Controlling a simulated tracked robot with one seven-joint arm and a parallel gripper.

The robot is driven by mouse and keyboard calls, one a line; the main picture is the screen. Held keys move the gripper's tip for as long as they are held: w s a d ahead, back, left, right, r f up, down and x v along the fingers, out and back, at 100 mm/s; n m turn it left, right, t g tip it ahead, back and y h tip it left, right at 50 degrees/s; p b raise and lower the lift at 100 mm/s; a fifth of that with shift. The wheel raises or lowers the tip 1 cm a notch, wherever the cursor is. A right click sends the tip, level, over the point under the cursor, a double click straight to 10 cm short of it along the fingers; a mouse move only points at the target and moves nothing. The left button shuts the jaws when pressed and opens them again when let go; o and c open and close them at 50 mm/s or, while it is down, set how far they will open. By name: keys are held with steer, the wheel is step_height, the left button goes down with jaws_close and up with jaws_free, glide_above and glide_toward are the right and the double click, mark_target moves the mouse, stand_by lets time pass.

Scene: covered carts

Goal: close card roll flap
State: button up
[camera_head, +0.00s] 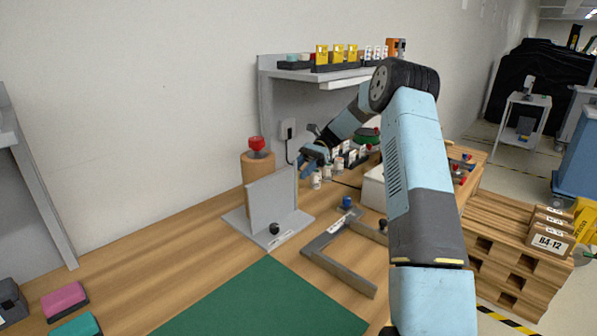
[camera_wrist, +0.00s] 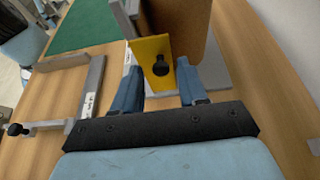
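A brown roll-like cylinder (camera_head: 257,172) with a red knob (camera_head: 257,145) on top stands behind an upright grey panel (camera_head: 272,200). The panel rises from a grey base plate (camera_head: 240,222) with a label and a black knob at its front. The wrist view shows a yellow plate (camera_wrist: 146,50) with a black knob (camera_wrist: 161,66), beside a brown surface (camera_wrist: 182,28). I cannot tell for certain which part is the flap. My gripper (camera_wrist: 159,72) is open, its blue fingers apart with the black knob between or just beyond the tips; contact is unclear. In the head view my gripper (camera_head: 312,155) is right of the cylinder.
Small white bottles (camera_head: 316,180) stand near my gripper. A loaded shelf (camera_head: 300,75) hangs behind. A green mat (camera_head: 265,300) covers clear table in front.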

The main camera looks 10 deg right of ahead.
steer(key=shift+w, duration=0.1)
steer(key=v, duration=1.3)
steer(key=shift+w+d, duration=0.2)
steer(key=shift+d, duration=0.1)
steer(key=shift+r, duration=0.15)
stand_by(0.4)
